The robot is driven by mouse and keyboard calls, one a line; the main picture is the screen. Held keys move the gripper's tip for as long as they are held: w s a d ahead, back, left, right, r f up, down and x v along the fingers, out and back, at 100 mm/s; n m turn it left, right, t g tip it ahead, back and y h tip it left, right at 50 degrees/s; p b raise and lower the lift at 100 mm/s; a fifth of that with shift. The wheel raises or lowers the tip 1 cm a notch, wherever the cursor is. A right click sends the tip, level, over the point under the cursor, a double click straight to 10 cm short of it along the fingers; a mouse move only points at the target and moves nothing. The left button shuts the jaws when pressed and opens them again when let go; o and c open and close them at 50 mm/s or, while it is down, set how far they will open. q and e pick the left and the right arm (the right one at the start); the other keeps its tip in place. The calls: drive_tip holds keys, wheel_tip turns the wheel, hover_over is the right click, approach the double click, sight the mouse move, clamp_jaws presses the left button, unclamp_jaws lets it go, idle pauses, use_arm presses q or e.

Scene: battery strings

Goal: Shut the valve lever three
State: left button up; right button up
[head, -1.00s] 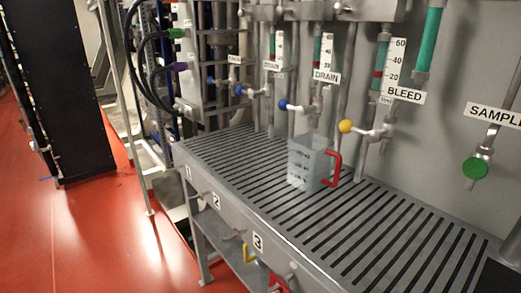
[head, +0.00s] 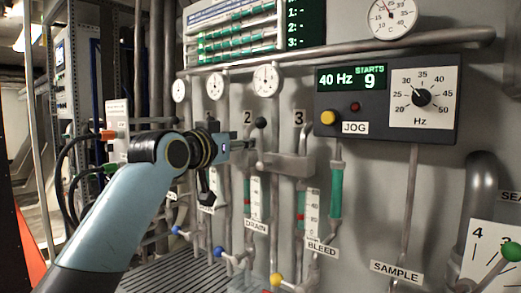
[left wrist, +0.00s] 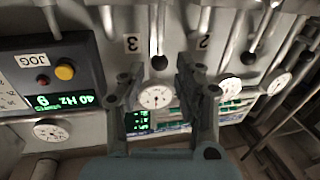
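A black-knobbed valve lever (head: 261,123) stands knob up on the pipes, between the number 2 and number 3 labels (head: 298,117). In the left wrist view, which is upside down, this lever (left wrist: 157,62) lies closest to the 3 label (left wrist: 132,43). My left gripper (head: 246,144) is in front of the pipes, close to the lever. In the left wrist view its two fingers (left wrist: 155,85) are apart, with the knob showing beyond and between them; no contact is visible. My right gripper is not in view.
Another black-knobbed lever (left wrist: 247,58) is beside the 2 label. Round gauges (head: 267,80) and a pipe run above. A JOG control box (head: 385,97) is to the right. Below are yellow (head: 276,280) and blue knobs (head: 218,252) over a slatted bench (head: 175,272).

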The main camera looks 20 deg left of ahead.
sight(261, 135)
use_arm(q)
drive_tip(key=w, duration=0.3)
drive_tip(key=w+d+p, duration=0.1)
drive_tip(key=w, duration=0.2)
drive_tip(key=w+r+p, duration=0.1)
drive_tip(key=w, duration=0.3)
drive_tip(key=shift+d, duration=0.25)
drive_tip(key=shift+w+d+f+p, duration=0.1)
drive_tip(key=shift+w+p, duration=0.2)
drive_tip(key=shift+w, duration=0.2)
clamp_jaws()
drive_tip(key=shift+w+d, duration=0.1)
